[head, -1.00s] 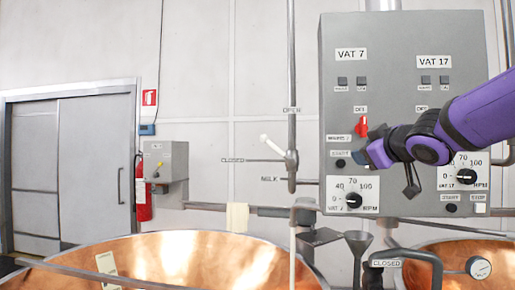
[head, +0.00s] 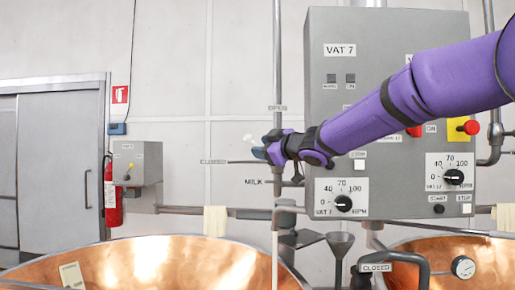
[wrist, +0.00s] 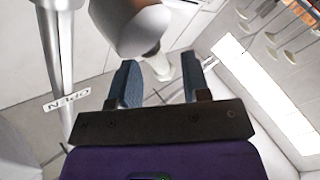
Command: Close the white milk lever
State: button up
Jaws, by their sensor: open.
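The milk lever's white tip (head: 247,137) shows in the head view just left of my gripper, up and left on the pipe. The lever's pivot is hidden behind my gripper. The lever lies between the OPEN label (head: 278,108) above and the CLOSED label (head: 213,162) to its lower left. My gripper (head: 264,150) is open and overlaps the lever in the head view. In the wrist view my two fingers (wrist: 161,82) are apart. A large pale rounded cylinder, apparently the lever's end (wrist: 132,28), is close above them. I cannot tell whether they touch it.
The grey VAT 7 control box (head: 325,95) stands to the right, behind my arm. A vertical pipe (head: 277,60) carries the lever; it shows in the wrist view too (wrist: 58,60). Copper vats (head: 150,262) lie below. The wall left of the lever is clear.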

jog(key=shift+x, duration=1.25)
grip_shut()
